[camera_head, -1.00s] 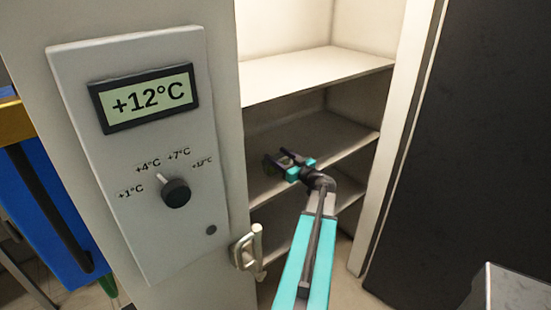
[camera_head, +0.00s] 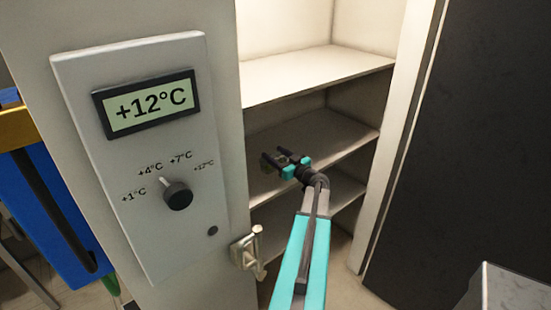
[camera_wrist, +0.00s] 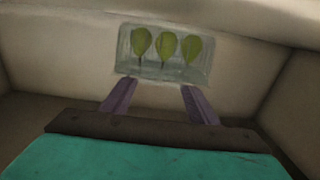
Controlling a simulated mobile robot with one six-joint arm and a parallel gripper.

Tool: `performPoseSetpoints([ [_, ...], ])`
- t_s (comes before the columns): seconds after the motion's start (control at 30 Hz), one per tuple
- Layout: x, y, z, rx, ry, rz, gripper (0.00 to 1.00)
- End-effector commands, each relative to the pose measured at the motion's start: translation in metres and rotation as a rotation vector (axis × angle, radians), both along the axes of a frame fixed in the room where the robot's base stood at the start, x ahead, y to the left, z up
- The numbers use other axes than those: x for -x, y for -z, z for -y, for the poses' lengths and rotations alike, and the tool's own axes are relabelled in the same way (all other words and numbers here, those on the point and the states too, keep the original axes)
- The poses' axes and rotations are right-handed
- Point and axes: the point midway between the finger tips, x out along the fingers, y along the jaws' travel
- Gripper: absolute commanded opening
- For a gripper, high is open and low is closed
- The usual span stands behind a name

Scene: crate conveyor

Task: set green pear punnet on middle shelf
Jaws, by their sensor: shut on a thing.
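The green pear punnet (camera_wrist: 165,70) is a clear tray with three green pears, seen at the fingertips in the wrist view. My gripper (camera_wrist: 158,88) is shut on it. In the head view my gripper (camera_head: 274,160) reaches into the cabinet at the middle shelf (camera_head: 335,135), near its left front part. The punnet is too small and dark to make out clearly there. I cannot tell whether it touches the shelf.
The upper shelf (camera_head: 310,72) is empty above my arm, and a lower shelf (camera_head: 345,190) lies below. The cabinet's left front wall carries a panel reading +12°C (camera_head: 150,103) and a knob (camera_head: 177,195). A metal handle (camera_head: 248,252) stands left of my arm.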

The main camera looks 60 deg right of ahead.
Motion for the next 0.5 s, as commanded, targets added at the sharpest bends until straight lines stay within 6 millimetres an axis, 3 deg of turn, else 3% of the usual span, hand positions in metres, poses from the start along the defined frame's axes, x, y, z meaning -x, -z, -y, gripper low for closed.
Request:
performPoseSetpoints([
  [0.2,0.000,0.018,0.000,0.000,0.000,0.000,0.31],
  [0.5,0.001,0.021,0.000,0.000,0.000,0.001,0.31],
])
